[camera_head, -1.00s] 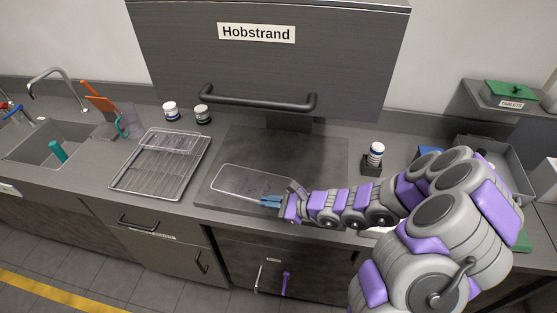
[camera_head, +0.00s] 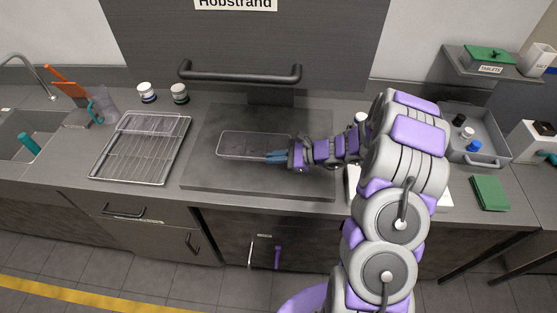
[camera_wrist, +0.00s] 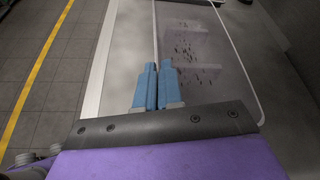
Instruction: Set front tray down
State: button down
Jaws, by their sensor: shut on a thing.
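A shallow see-through tray (camera_head: 240,145) with a thin pale rim is over the dark square slab (camera_head: 205,178) under the raised grey panel. My gripper (camera_head: 274,156) is shut on the tray's right end, near its front corner. The tray looks about level, but I cannot tell whether its bottom touches the slab. In the wrist view, the blue fingers of my gripper (camera_wrist: 158,68) are together at the rim of the tray (camera_wrist: 222,75). Dark specks show in that view across the tray area.
A wire rack on a metal tray (camera_head: 106,163) lies left of the slab. Two small jars (camera_head: 147,92) (camera_head: 179,94) stand behind it. A grey bin (camera_head: 488,142) holding small jars and a green cloth (camera_head: 490,193) are at the right. The panel's bar handle (camera_head: 240,75) hangs above the slab's back.

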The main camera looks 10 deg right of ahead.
jog(key=shift+w+d+f, duration=0.2)
jog(key=shift+w+d, duration=0.55)
jog(key=shift+d, duration=0.25)
jog(key=shift+w+d, duration=0.1)
jog(key=shift+d, duration=0.2)
jog(key=shift+d+f, duration=0.2)
jog(key=f, duration=0.2)
jog(key=f+b, duration=0.1)
jog(key=shift+a, duration=0.5)
jog(key=c, duration=1.4)
grip_release()
jog(key=shift+d, duration=0.1)
jog(key=shift+c, duration=0.2)
jog(key=shift+o, duration=0.8)
jog(key=shift+d, duration=0.25)
